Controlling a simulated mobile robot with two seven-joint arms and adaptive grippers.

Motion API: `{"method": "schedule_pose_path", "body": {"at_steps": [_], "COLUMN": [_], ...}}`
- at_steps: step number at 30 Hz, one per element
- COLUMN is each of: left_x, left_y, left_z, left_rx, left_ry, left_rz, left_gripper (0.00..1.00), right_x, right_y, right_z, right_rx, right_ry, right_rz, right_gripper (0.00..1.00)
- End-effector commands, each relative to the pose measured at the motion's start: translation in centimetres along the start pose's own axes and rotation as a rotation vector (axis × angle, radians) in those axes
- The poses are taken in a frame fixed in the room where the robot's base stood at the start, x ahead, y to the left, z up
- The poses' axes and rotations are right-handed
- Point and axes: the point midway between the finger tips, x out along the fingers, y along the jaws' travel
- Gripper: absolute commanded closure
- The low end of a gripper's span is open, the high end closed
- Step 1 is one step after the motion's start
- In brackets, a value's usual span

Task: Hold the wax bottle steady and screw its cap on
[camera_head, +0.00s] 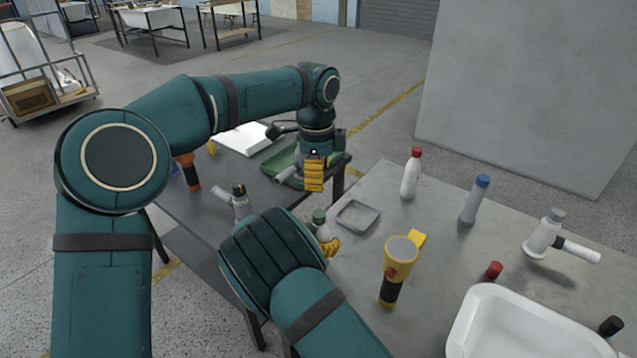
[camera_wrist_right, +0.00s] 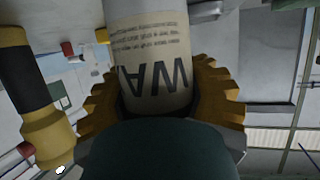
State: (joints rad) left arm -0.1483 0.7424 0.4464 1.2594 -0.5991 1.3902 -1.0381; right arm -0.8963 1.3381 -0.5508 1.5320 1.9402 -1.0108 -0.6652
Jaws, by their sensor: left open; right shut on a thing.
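The wax bottle (camera_head: 323,232) is pale with a green cap (camera_head: 319,215) at its top; how far the cap is screwed on cannot be told. My right gripper (camera_head: 331,247) is shut around the bottle, and its arm hides the lower part. In the right wrist view the bottle's label (camera_wrist_right: 155,60) shows upside-down letters between my yellow fingers. My left gripper (camera_head: 314,175) is open, pointing down by the green tray, behind and apart from the bottle. Nothing shows between its fingers.
A small grey tray (camera_head: 358,216), a red-capped bottle (camera_head: 410,178), a blue-capped bottle (camera_head: 474,202) and a yellow flashlight (camera_head: 399,258) stand to the right. A white basin (camera_head: 462,335) fills the front right. The green tray (camera_head: 286,161) sits on the dark table.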

Motion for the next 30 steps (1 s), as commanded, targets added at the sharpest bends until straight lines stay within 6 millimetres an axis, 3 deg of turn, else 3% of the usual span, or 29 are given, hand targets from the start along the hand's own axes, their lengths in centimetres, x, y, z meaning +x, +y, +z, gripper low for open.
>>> {"method": "schedule_pose_path", "body": {"at_steps": [7,8,11,23,30], "left_x": [-0.1,-0.1,0.0,0.0,0.0], "left_y": [0.0,0.0,0.0,0.0,0.0], "left_z": [0.0,0.0,0.0,0.0,0.0], "left_rx": [0.0,0.0,0.0,0.0,0.0], "left_ry": [0.0,0.0,0.0,0.0,0.0], "left_rz": [0.0,0.0,0.0,0.0,0.0], "left_gripper": [0.45,0.45,0.45,0.45,0.45], "right_x": [0.0,0.0,0.0,-0.5,-4.3], "right_y": [0.0,0.0,0.0,0.0,-0.1], "right_z": [0.0,0.0,0.0,0.0,0.0], "right_rx": [0.0,0.0,0.0,0.001,0.002], "right_ry": [0.001,0.001,0.001,-0.001,-0.003], "right_rz": [0.0,0.0,0.0,-0.001,-0.004], "right_gripper": [1.0,0.52,0.17,0.16,0.16]}}
